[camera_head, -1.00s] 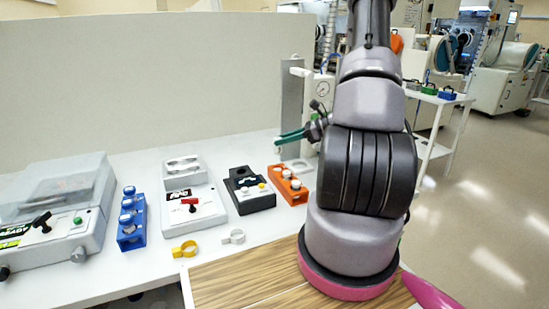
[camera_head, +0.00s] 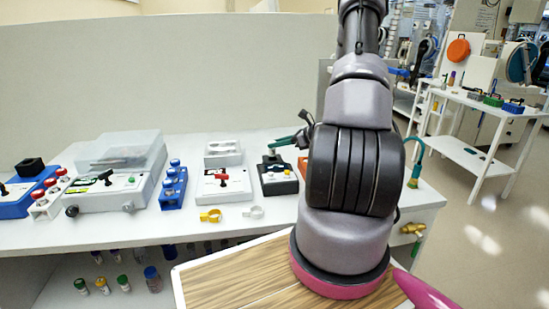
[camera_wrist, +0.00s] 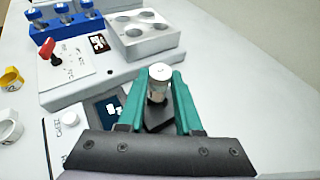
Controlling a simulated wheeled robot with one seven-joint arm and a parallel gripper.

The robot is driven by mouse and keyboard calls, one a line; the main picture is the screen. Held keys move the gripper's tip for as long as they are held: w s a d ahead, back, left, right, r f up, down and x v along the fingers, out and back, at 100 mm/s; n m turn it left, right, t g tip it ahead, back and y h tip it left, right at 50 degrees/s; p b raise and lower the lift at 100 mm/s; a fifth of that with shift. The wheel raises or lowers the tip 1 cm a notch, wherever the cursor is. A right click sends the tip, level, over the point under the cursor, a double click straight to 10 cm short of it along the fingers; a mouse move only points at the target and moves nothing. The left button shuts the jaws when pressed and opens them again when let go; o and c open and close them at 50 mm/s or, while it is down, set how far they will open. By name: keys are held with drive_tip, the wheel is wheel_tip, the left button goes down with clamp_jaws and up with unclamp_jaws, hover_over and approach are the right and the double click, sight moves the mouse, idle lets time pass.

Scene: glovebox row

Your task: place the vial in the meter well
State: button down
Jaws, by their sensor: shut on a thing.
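My gripper (camera_wrist: 160,88) is shut on a vial (camera_wrist: 157,90) with a white cap, held upright between its green fingers in the wrist view. The meter's black well block (camera_wrist: 158,118) shows directly below and behind the vial. I cannot tell whether the vial's foot is inside the well, as the fingers and vial cover it. In the head view my gripper (camera_head: 283,142) is over the back of the dark meter (camera_head: 279,181), close to its well block (camera_head: 272,159). The vial is too small to make out there.
Left of the meter stands a white device with a red lever (camera_head: 222,184) and a grey holed block (camera_wrist: 143,33). A blue rack (camera_head: 173,188) is farther left. Yellow (camera_head: 210,216) and white (camera_head: 254,212) rings lie in front. My arm mostly hides an orange rack (camera_head: 302,168).

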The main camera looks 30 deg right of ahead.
sight(278, 160)
drive_tip(key=shift+f, duration=2.25)
drive_tip(key=shift+f, duration=0.15)
drive_tip(key=c, duration=0.6)
unclamp_jaws()
drive_tip(key=shift+d, duration=0.1)
